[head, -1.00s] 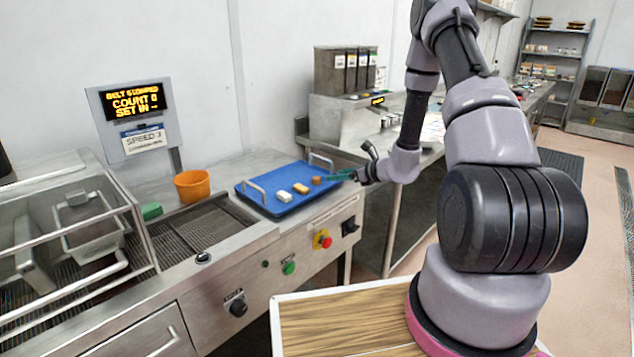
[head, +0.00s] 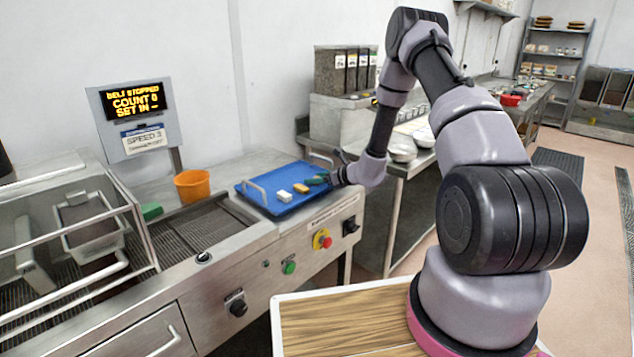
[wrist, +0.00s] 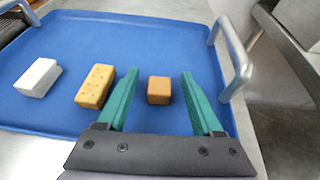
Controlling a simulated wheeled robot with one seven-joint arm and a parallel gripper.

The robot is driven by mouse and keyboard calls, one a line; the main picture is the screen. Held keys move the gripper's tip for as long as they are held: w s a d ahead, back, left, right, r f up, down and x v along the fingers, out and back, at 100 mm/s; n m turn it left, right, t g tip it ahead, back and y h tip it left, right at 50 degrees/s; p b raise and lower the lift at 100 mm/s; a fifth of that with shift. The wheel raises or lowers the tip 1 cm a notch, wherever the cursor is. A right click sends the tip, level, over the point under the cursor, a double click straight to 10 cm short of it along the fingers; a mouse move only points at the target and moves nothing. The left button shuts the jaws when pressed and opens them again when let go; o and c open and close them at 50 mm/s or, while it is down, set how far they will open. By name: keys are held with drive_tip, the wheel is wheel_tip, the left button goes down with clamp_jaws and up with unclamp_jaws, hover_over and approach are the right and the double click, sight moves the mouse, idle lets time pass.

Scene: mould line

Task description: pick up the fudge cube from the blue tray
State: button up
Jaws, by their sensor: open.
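The blue tray (head: 262,206) lies on the steel counter at the end of the belt, with a metal handle at each end. In the wrist view the fudge cube (wrist: 159,90), a small brown block, sits on the blue tray (wrist: 150,38) between the two green fingers of my gripper (wrist: 158,88). The fingers are open with a gap on both sides of the cube. In the head view my gripper (head: 318,180) is low over the right part of the tray and hides the cube. A yellow dotted block (wrist: 95,87) lies just left of the left finger. A white block (wrist: 38,78) lies farther left.
The tray's right handle (wrist: 233,62) rises close to my right finger. The control panel with a red button (head: 325,242) is on the counter's front.

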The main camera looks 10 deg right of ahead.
clamp_jaws()
drive_tip(key=shift+r, duration=0.1)
